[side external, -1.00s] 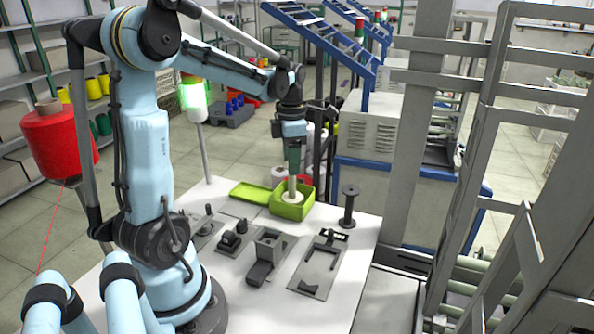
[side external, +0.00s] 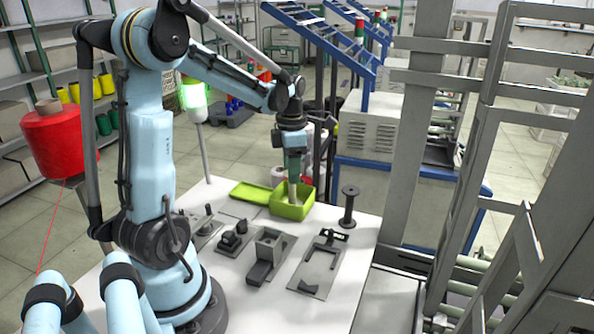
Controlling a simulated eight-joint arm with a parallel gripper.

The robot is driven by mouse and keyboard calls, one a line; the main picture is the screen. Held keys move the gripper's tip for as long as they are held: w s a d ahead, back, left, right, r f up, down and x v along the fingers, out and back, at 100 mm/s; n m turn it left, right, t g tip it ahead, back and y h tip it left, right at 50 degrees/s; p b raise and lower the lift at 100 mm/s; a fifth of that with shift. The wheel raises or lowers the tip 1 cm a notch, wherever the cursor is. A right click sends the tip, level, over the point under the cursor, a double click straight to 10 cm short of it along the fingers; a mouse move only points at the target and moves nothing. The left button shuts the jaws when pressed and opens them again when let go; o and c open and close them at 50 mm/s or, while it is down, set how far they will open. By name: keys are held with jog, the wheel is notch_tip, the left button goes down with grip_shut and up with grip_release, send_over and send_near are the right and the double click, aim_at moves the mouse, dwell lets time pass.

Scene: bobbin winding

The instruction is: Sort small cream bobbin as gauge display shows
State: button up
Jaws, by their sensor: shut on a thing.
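My gripper (side external: 293,183) points straight down into the lime-green box (side external: 297,212) at the back of the white table. It is shut on the small cream bobbin, whose pale upper part (side external: 293,193) shows just below the jaws. The bobbin's lower end is hidden behind the box's front wall, so I cannot tell whether it touches the floor. No readable gauge display shows in this view.
A flat lime-green tray (side external: 250,192) lies left of the box. A dark spool (side external: 348,206) stands upright to its right. Several grey fixtures on plates, one a block with a slot (side external: 268,247), fill the front. A steel frame (side external: 490,150) rises at the right.

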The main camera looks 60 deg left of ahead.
jog(key=o, duration=0.9)
jog(key=shift+r, duration=3.5)
jog(key=shift+d, duration=0.1)
